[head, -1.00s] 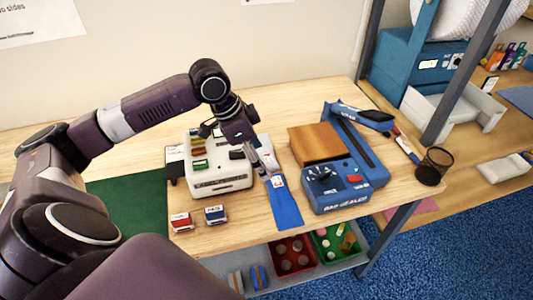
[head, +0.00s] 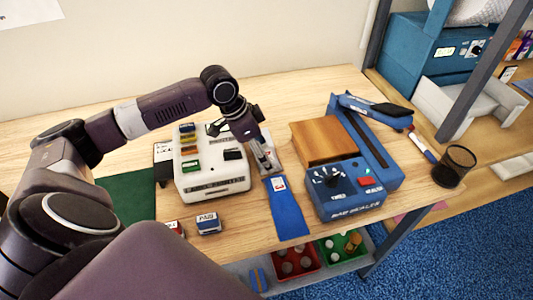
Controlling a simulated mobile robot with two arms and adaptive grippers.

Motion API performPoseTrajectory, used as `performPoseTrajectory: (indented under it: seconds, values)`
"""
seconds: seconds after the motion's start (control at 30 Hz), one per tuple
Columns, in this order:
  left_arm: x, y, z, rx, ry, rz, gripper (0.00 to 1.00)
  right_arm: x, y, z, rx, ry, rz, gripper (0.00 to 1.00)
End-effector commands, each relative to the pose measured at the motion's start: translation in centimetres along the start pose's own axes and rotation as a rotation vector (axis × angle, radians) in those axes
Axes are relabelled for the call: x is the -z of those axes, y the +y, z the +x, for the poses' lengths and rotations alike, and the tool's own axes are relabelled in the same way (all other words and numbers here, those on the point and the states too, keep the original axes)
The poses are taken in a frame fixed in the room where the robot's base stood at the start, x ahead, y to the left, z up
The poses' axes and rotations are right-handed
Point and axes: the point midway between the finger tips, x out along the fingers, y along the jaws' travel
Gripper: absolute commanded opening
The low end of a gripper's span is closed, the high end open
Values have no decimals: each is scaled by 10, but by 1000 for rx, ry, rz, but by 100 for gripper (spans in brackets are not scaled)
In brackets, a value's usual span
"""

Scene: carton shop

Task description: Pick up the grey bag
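A greyish flat piece (head: 276,158), which looks like the grey bag, lies on the table between the white machine and the bag sealer. My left arm and gripper hide part of it. My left gripper (head: 265,166) points down over it, just above the upper end of a blue bag (head: 287,212). The gap between its fingers is too small to read, and I cannot tell whether it touches the grey piece. My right gripper is not in view.
The white machine (head: 222,186) stands close left of the gripper, the blue bag sealer (head: 347,203) close right. Small stamp-like blocks (head: 208,223) lie in front. A mesh cup (head: 454,166) stands at the right table end. A green mat (head: 128,196) lies left.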

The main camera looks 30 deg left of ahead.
Motion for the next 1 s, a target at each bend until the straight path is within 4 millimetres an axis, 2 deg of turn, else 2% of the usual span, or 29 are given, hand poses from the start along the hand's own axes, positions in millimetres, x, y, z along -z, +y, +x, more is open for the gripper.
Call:
performPoseTrajectory:
  seconds: [0.1, 0.33, 0.73, 1.0]
  values:
    - [0, 1, 8, -1, 0, 1, 74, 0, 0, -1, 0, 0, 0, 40]
    - [0, 0, 9, 1, 0, 1, 73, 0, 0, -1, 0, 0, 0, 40]
    - [0, 0, 9, 1, 0, 1, 29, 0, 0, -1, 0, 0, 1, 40]
    - [1, 0, 7, 2, 2, 1, 28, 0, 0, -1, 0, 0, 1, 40]
